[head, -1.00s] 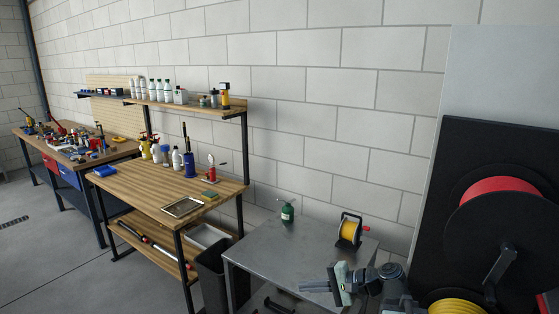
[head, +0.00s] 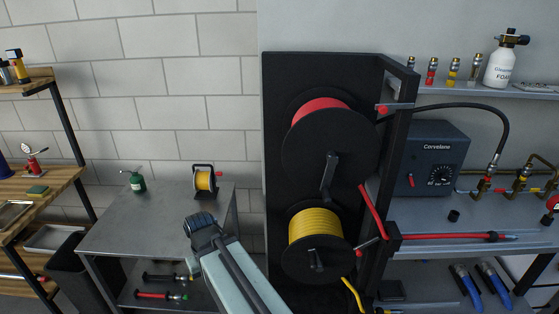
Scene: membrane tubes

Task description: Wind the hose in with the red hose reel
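The red hose reel (head: 322,107) is mounted high on a black panel in the head view. A black disc (head: 312,155) covers most of its front, and a black crank (head: 329,175) hangs down from its hub. The red hose (head: 374,212) runs down from the reel to a black block (head: 393,236) on the post. It continues right across the shelf as a red length (head: 445,237) ending in a dark fitting (head: 497,237). My pale arm link rises from the bottom, left of the reels. My gripper does not show.
A yellow hose reel (head: 314,224) with its own crank sits directly below the red one. A black post (head: 399,145) stands right of the reels. A steel table (head: 145,225) is on the left, and a dark blue Corvelane box (head: 430,157) is on the right shelf.

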